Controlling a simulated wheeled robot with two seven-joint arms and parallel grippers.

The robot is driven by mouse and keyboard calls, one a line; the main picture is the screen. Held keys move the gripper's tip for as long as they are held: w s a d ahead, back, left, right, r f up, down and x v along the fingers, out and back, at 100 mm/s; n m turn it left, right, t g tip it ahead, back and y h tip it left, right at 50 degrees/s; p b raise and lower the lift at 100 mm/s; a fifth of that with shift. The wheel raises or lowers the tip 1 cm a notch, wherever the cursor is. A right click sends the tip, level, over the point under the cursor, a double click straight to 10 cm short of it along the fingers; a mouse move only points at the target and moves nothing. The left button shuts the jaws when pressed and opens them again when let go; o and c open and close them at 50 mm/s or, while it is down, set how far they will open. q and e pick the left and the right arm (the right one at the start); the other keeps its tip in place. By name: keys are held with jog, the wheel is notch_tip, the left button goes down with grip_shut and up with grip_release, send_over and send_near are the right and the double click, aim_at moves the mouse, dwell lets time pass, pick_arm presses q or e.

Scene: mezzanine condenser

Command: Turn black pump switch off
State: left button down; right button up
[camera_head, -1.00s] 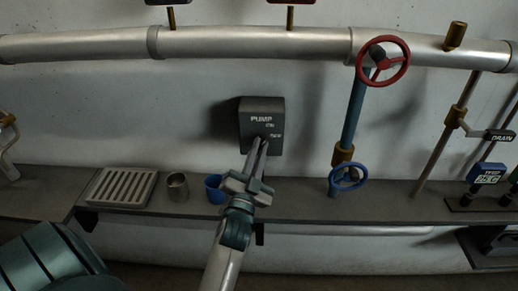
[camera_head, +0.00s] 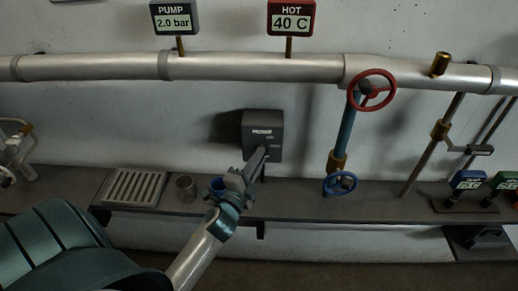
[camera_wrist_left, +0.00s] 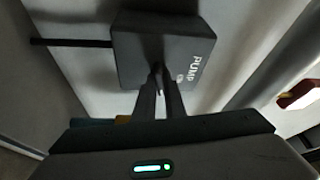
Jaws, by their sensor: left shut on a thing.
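The black pump switch box (camera_head: 262,124) is mounted on the wall above the shelf, with pale PUMP lettering on its face. It also shows in the left wrist view (camera_wrist_left: 190,35), close in front of the fingers. My left gripper (camera_head: 262,152) reaches up to the lower part of the box's face. Its fingertips (camera_wrist_left: 158,70) are close together on a small part of the switch, which they mostly hide. I cannot read the switch's position. The right gripper is in neither view.
A PUMP gauge (camera_head: 174,18) reads 2.0 bar and a HOT gauge (camera_head: 291,18) reads 40 C. A red valve wheel (camera_head: 392,90) and a blue valve wheel (camera_head: 327,186) are right of the box.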

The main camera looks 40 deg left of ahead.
pick_arm(q)
jog(key=shift+r+m+g+p, duration=0.2)
jog(key=shift+m+g+p, duration=0.3)
jog(key=shift+m+p, duration=0.65)
jog(key=shift+f+m, duration=0.1)
jog(key=shift+m, duration=0.15)
jog(key=c, duration=1.8)
grip_release()
jog(key=shift+s, duration=0.1)
jog(key=s+d+b, duration=0.1)
jog(key=s+b, duration=0.1)
jog(key=s, duration=0.3)
jog(key=s+b, duration=0.3)
jog(key=s, duration=0.3)
jog(key=s+d+b, duration=0.1)
jog(key=s+b, duration=0.1)
jog(key=s, duration=0.4)
jog(key=shift+d, duration=0.3)
